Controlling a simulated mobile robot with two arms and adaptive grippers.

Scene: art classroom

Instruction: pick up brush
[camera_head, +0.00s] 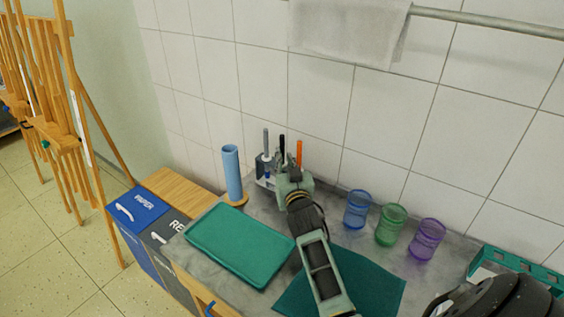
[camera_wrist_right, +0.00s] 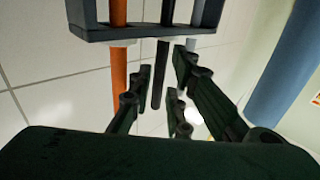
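A small rack (camera_head: 263,183) stands against the tiled wall with slim upright sticks in it: a grey one (camera_head: 265,140), a black one (camera_head: 282,148) and an orange one (camera_head: 299,152). I cannot tell for sure which is the brush. My right gripper (camera_head: 284,163) is at the rack, hiding part of it. In the right wrist view the rack (camera_wrist_right: 150,34) is at the top, and the black stick (camera_wrist_right: 160,75) lies between the open fingers (camera_wrist_right: 158,100), with gaps showing. The orange stick (camera_wrist_right: 118,70) is outside them. My left gripper is not in view.
A blue cylinder (camera_head: 232,174) stands left of the rack. Blue (camera_head: 357,209), green (camera_head: 391,225) and purple (camera_head: 427,239) cups stand to the right. A green tray (camera_head: 240,245) and dark green mat (camera_head: 375,290) lie in front. Labelled bins (camera_head: 140,210) are at left.

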